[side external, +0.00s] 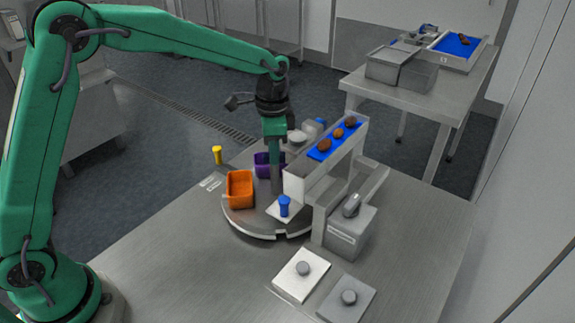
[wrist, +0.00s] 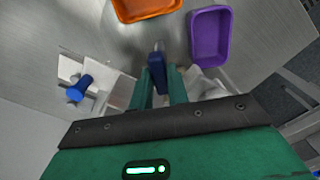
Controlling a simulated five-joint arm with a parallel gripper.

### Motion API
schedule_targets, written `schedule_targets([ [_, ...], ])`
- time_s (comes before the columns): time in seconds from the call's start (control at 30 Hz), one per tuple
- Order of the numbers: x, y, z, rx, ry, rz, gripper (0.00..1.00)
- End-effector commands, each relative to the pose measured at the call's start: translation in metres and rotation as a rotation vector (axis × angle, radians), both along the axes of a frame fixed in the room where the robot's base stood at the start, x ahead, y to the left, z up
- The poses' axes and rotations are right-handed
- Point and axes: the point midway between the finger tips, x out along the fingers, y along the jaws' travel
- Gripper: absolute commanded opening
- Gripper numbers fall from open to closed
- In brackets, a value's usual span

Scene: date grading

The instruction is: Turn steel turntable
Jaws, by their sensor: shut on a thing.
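The steel turntable (side external: 243,221) is a round disc on the bench, carrying an orange bin (side external: 240,190) and a purple bin (side external: 264,168). The wrist view shows its bare steel surface (wrist: 105,30), with the orange bin (wrist: 148,8) at the top and the purple bin (wrist: 211,36) to the right. My gripper (side external: 276,190) points down over the turntable, beside the two bins. In the wrist view my gripper (wrist: 158,82) is shut on a dark blue handle (wrist: 157,64) between its fingers. The handle's lower end is hard to make out.
A blue knob (side external: 284,204) stands on a white plate close to my gripper. A sloped chute (side external: 324,153) with several brown dates rises on the right. A yellow peg (side external: 217,154) stands behind left. The front-left bench is clear.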

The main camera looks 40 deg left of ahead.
Motion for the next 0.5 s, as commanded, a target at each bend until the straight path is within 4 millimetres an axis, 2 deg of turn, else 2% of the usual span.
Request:
schedule_targets([
  [0.5,0.0008,-0.0004,0.0024,-0.001,-0.005,-0.259,0.00],
])
